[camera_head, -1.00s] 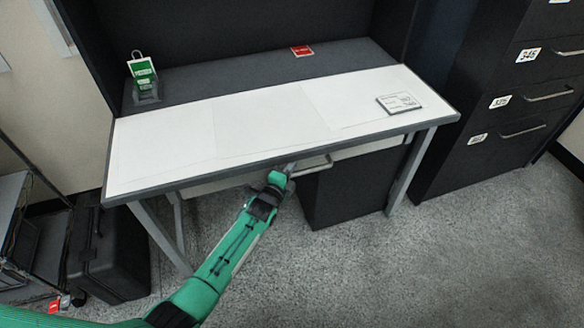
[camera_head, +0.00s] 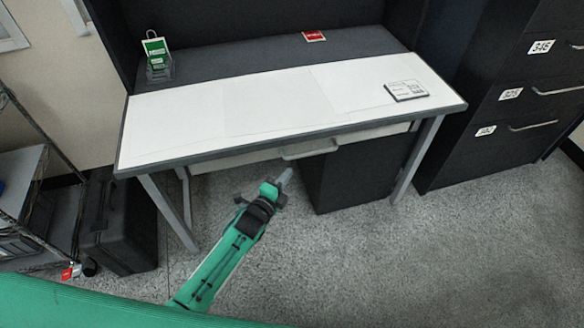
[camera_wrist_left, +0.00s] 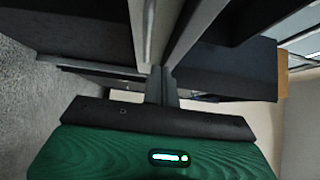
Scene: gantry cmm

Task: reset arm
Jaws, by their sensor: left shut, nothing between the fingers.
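My left arm is green and reaches in from the lower left in the head view. Its left gripper (camera_head: 284,177) is shut and empty, in front of the desk and below the level of its top. A gap separates it from the pale drawer handle (camera_head: 310,149) under the desk's front edge. In the left wrist view the shut fingers (camera_wrist_left: 160,85) point towards the underside of the desk. The white-topped desk (camera_head: 240,110) stands ahead, and its drawer looks closed. My right gripper does not show.
A black drawer unit (camera_head: 350,178) stands under the desk's right side. A tall black cabinet (camera_head: 480,150) with numbered labels is at right. A black case (camera_head: 120,225) and a shelf rack (camera_head: 25,170) are at left. The floor (camera_head: 400,260) in front is clear.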

